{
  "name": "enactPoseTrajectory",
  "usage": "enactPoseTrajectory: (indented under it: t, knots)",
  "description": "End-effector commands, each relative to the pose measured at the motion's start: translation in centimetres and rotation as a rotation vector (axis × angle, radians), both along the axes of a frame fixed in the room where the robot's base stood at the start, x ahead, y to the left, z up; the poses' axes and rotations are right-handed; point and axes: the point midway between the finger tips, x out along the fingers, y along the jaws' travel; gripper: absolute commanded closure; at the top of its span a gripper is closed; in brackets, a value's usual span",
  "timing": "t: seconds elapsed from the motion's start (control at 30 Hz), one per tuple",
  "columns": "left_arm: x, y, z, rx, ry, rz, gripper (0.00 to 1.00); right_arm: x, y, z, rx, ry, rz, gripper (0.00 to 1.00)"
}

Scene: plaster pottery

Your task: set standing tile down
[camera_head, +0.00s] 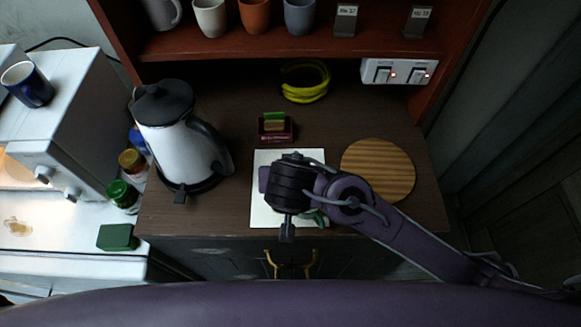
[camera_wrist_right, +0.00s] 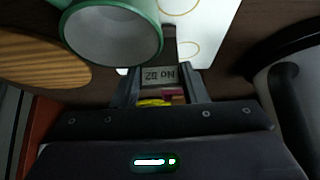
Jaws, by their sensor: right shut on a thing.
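My right gripper (camera_head: 288,212) is over the near part of the white sheet (camera_head: 262,205) on the counter. In the right wrist view its two fingers (camera_wrist_right: 161,82) are shut on a small tile (camera_wrist_right: 158,75) with a grey number label, which appears upside down. The head view does not show clearly whether the tile touches the sheet. A green-rimmed cup (camera_wrist_right: 112,38) stands close beside the tile. In the head view the cup (camera_head: 316,217) is mostly hidden under my gripper and arm. My left gripper is not in view.
A round wooden board (camera_head: 378,170) lies right of the sheet. A white kettle (camera_head: 180,150) stands to the left. Two labelled tiles (camera_head: 345,21) stand on the shelf.

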Motion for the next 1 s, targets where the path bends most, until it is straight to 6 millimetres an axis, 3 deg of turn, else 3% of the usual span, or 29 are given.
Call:
enactPoseTrajectory:
  t: [0.37, 0.4, 0.57, 0.8, 1.0]
  knots:
    - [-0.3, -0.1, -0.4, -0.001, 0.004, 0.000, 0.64, 0.1, 0.1, -0.6, 0.003, -0.002, -0.001, 0.83]
    - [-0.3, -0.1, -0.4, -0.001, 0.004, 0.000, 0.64, 0.1, 0.1, -0.5, 0.003, -0.002, -0.001, 0.58]
    - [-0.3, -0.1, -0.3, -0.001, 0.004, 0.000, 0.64, 0.1, 0.0, -0.5, 0.002, -0.002, -0.001, 0.39]
    - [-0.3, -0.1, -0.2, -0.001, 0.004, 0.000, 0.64, 0.1, 0.1, -0.3, 0.002, -0.002, -0.001, 0.39]
    - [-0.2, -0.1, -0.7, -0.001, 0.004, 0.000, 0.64, -1.0, 0.2, 1.2, 0.006, -0.002, 0.000, 0.39]
